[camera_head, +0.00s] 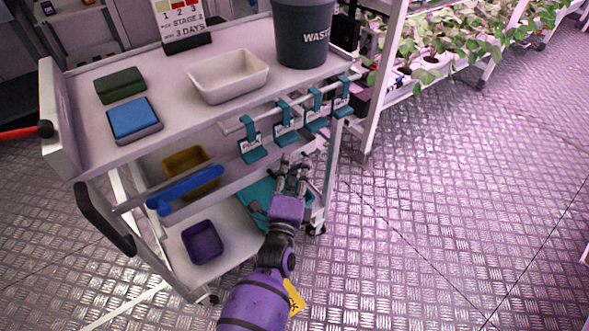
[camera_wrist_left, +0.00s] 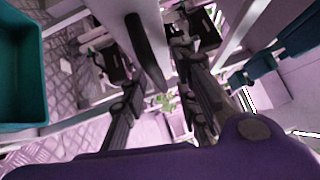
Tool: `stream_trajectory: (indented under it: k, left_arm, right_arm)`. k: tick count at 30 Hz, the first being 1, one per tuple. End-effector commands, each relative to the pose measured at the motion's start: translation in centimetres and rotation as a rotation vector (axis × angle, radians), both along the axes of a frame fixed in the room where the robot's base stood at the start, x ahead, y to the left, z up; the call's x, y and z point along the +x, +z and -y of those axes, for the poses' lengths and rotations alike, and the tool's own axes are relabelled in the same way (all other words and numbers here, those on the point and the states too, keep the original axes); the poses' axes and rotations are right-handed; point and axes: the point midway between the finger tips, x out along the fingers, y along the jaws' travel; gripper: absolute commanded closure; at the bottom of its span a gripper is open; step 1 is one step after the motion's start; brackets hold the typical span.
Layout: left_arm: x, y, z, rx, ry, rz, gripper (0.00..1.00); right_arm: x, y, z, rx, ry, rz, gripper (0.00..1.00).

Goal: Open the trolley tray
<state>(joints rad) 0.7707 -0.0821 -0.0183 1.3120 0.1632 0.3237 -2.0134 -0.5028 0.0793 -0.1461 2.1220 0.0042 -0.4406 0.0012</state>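The white trolley (camera_head: 75,115) stands at the left of the head view, with a top shelf and lower levels. I cannot tell whether the fingers touch the bar. My right gripper is not in view.
On top stand a waste bin (camera_head: 303,35), a white tub (camera_head: 228,75), a blue sponge-like block (camera_head: 134,118) and a green block (camera_head: 120,85). Teal hooks (camera_head: 285,125) hang at the front. A yellow bin (camera_head: 190,160) and a purple bin (camera_head: 203,242) sit lower. Floor at right is clear.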

Motion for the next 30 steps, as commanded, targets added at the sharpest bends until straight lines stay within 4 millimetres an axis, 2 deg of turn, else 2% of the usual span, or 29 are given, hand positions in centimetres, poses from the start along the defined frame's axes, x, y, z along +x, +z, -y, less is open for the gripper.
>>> stream_trajectory:
  k: [4, 10, 15, 17, 30]
  left_arm:
    - [0.54, 0.0, 0.06, -0.001, 0.0, -0.002, 0.72]
    - [0.55, 0.05, 0.06, -0.001, 0.0, -0.001, 0.72]
    - [0.53, 0.03, 0.04, -0.001, 0.0, -0.002, 0.94]
    - [0.52, -0.04, 0.03, -0.001, 0.0, -0.003, 1.0]
    - [0.16, -0.5, -0.21, -0.003, 0.0, -0.015, 1.0]
  right_arm:
    - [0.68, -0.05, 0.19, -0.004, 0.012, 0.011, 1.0]
    - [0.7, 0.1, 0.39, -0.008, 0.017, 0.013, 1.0]
    - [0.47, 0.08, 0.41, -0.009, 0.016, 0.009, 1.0]
    - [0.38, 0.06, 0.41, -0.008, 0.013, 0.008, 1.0]
    - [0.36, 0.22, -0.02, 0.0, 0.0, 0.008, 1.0]
